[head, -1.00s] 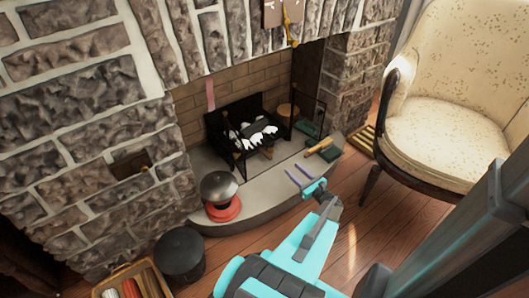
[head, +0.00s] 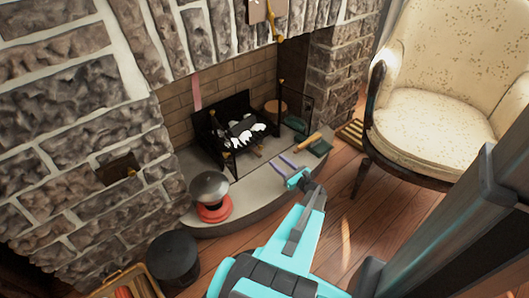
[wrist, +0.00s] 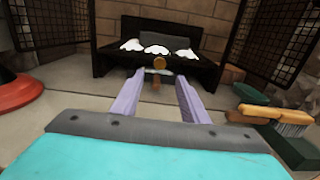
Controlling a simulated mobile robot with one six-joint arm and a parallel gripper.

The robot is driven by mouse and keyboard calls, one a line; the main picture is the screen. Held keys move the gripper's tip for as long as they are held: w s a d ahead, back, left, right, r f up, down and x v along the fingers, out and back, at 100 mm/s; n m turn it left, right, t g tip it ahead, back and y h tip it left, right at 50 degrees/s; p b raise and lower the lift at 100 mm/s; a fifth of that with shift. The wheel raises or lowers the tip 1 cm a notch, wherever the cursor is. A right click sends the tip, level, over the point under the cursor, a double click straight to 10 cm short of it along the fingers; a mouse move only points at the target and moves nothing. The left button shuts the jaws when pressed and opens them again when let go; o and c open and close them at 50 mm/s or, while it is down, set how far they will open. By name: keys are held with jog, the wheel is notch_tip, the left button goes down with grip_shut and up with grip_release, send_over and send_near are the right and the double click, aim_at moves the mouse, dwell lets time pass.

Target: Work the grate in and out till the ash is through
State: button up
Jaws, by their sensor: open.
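The black fire grate (head: 212,132) stands in the brick fireplace with white ash on top. In the wrist view the grate (wrist: 118,62) is straight ahead, with white ash (wrist: 180,43) and a dark block on it. A small round brass-coloured knob (wrist: 159,63) shows at its front, with a short wooden piece under it. My gripper (head: 282,162) is open and empty over the hearth, in front of the grate. In the wrist view my gripper's two lilac fingers (wrist: 157,82) point at the grate, with the knob between and beyond their tips. They look apart from it.
Mesh screens (wrist: 50,20) flank the grate. A red-based pot with a grey dome (head: 212,192) stands on the hearth at left. A wooden-handled brush (head: 307,142) and green dustpan (head: 320,149) lie at right. A black bucket (head: 175,256) and armchair (head: 425,120) stand on the floor.

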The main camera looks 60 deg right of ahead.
aim_at(262, 148)
jog(key=b+x, duration=0.2)
jog(key=x, duration=0.6)
jog(key=shift+w+f, duration=0.1)
jog(key=shift+w, duration=0.15)
jog(key=shift+b+x, duration=0.3)
jog(key=shift+x, duration=0.7)
jog(key=shift+s, duration=0.1)
grip_shut()
